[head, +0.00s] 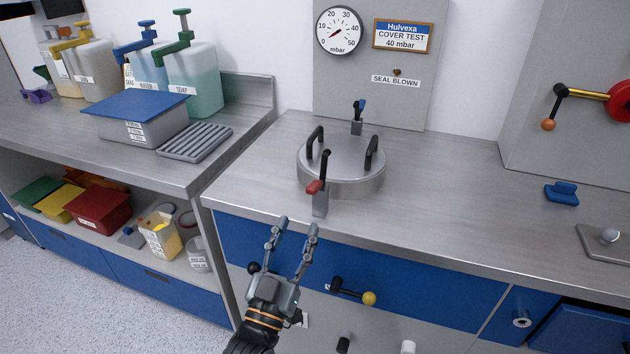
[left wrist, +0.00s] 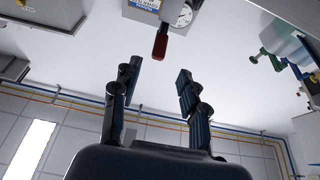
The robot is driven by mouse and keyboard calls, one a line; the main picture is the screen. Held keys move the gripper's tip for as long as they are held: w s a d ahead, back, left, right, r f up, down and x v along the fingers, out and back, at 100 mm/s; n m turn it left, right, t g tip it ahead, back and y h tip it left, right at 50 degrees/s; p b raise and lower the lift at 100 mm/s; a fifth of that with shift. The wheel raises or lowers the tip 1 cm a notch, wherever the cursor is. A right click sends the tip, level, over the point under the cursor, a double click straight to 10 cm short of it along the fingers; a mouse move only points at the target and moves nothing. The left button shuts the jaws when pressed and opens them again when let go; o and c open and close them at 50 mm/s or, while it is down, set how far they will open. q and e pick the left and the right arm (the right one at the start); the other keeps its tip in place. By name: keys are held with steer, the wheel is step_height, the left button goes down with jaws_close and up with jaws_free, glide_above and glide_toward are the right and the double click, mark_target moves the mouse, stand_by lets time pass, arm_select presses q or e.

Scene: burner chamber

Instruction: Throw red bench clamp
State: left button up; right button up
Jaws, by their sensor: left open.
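The red bench clamp (head: 315,187) stands at the near edge of the round steel cover (head: 345,172) on the bench. Its black lever rises upright and its red tip points toward me. In the left wrist view the red clamp tip (left wrist: 160,46) shows above the gap between the fingers. My left gripper (head: 297,225) is open and empty, in front of the bench edge just below the clamp, apart from it. Its fingers also show in the left wrist view (left wrist: 158,85). A blue-tipped clamp (head: 358,112) stands at the cover's far side. My right gripper is not in view.
The cover carries black handles (head: 371,152). A yellow-knobbed lever (head: 352,292) sticks out of the blue front panel below. A pressure gauge (head: 339,31) hangs behind. A blue block (head: 562,192) lies at right; the bench between is clear.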

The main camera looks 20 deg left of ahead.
mark_target(311, 194)
arm_select(q)
steer(key=p+x, duration=0.1)
steer(key=x, duration=0.9)
steer(key=shift+w+r, duration=0.1)
steer(key=shift+w, duration=0.05)
jaws_close()
